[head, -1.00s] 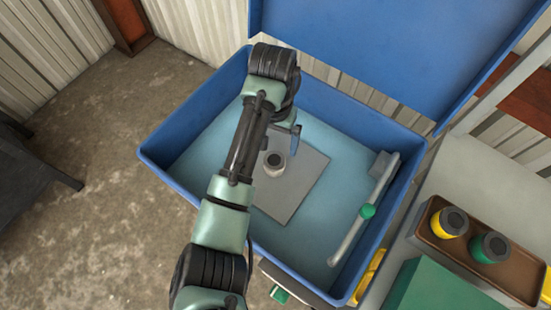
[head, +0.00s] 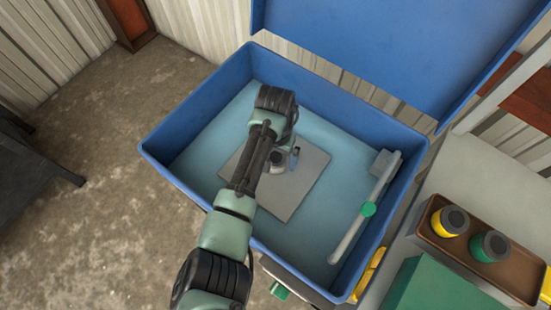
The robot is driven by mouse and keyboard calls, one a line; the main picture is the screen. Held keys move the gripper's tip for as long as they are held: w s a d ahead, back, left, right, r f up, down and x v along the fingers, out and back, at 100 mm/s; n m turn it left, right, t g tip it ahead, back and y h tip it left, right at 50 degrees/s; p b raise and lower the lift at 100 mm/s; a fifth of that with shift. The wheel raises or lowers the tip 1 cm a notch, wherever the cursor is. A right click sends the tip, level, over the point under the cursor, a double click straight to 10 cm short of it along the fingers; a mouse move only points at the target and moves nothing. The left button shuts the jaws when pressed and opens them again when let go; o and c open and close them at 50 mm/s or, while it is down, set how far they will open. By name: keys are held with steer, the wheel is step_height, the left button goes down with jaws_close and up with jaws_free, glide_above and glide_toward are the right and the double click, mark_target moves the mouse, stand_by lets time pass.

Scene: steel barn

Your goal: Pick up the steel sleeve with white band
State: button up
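The steel sleeve with white band (head: 277,158) stands upright on a grey square plate (head: 305,178) inside the blue bin. It is partly hidden by my arm. My gripper (head: 291,160) is down in the bin at the sleeve, mostly hidden behind my own wrist. One blue-grey finger shows just right of the sleeve, close to it. The other finger is hidden, so I cannot tell whether the gripper is open or shut on the sleeve.
The blue bin (head: 190,142) has high walls and a raised lid (head: 375,45) behind.

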jaws_close()
stand_by(0.3)
steer(key=shift+w+r, duration=0.1)
steer(key=shift+r, duration=0.05)
